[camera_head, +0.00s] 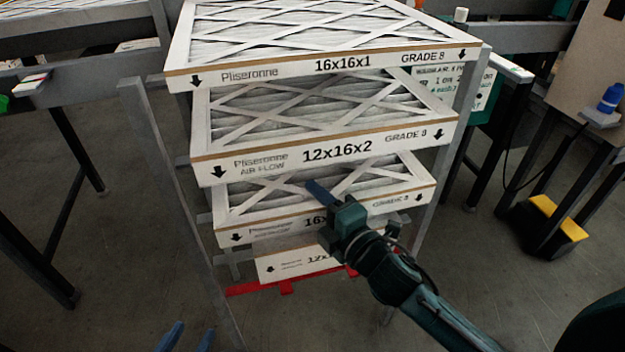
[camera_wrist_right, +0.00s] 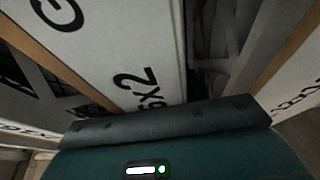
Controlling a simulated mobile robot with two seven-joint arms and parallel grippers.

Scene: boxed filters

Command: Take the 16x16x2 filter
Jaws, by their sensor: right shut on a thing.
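The filter with a label starting "16x" (camera_head: 270,232) is third from the top in the rack in the head view; my right gripper hides the rest of its size. My right gripper (camera_head: 330,212) is shut on this filter's front edge, near the middle, with one blue finger over its top. In the right wrist view, a white front face (camera_wrist_right: 125,50) reading "x2" stands close against my dark gripper (camera_wrist_right: 170,122). My left gripper (camera_head: 188,338) shows only as two spread blue fingertips at the bottom edge, open and empty.
Above sit filters marked 12x16x2 (camera_head: 330,152) and 16x16x1 (camera_head: 320,65). A lower filter (camera_head: 290,266) lies beneath, by a red strip (camera_head: 262,287). Grey rack posts (camera_head: 175,200) stand at both sides. A yellow-and-black box (camera_head: 552,225) is on the floor at right.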

